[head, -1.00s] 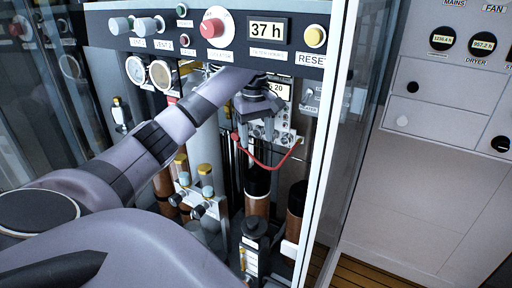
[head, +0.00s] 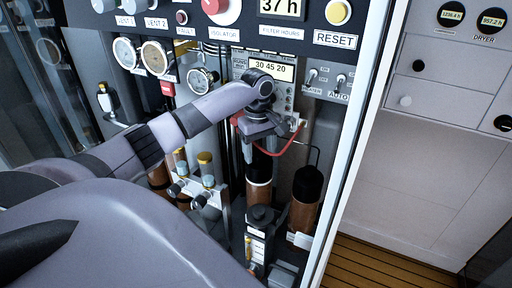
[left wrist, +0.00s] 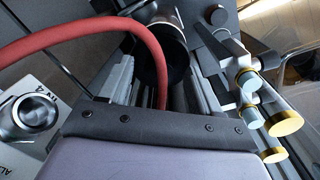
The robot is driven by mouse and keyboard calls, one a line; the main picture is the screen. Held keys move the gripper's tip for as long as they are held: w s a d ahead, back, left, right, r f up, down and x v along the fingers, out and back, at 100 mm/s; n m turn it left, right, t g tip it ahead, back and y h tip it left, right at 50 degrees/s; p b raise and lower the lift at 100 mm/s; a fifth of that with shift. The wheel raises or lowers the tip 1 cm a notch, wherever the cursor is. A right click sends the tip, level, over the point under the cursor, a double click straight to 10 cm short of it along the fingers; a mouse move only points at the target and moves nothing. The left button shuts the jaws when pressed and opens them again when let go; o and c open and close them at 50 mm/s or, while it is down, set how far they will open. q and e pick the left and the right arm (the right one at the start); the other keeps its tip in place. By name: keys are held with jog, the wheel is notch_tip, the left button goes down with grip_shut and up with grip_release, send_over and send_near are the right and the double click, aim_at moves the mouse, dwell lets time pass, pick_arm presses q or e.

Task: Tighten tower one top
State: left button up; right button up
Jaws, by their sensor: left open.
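Two brown towers with black tops stand in the panel's lower bay in the head view: a left tower (head: 259,167) and a right tower (head: 308,184). No label readable here tells which is tower one. My left gripper (head: 262,132) is open above the left tower's black top, pointing down; its fingertips are partly hidden. In the left wrist view a dark round top (left wrist: 160,62) lies beyond the gripper's edge, with grey bars at its sides. I cannot tell whether the fingers touch it. My right gripper is in neither view.
A red hose (head: 285,148) curves close by my left gripper, and it crosses the left wrist view (left wrist: 85,38). The white frame post (head: 355,125) bounds the right.

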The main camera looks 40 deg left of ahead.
pick_arm(q)
jog(key=shift+f, duration=0.35)
jog(key=c, duration=1.1)
jog(key=shift+o, duration=0.2)
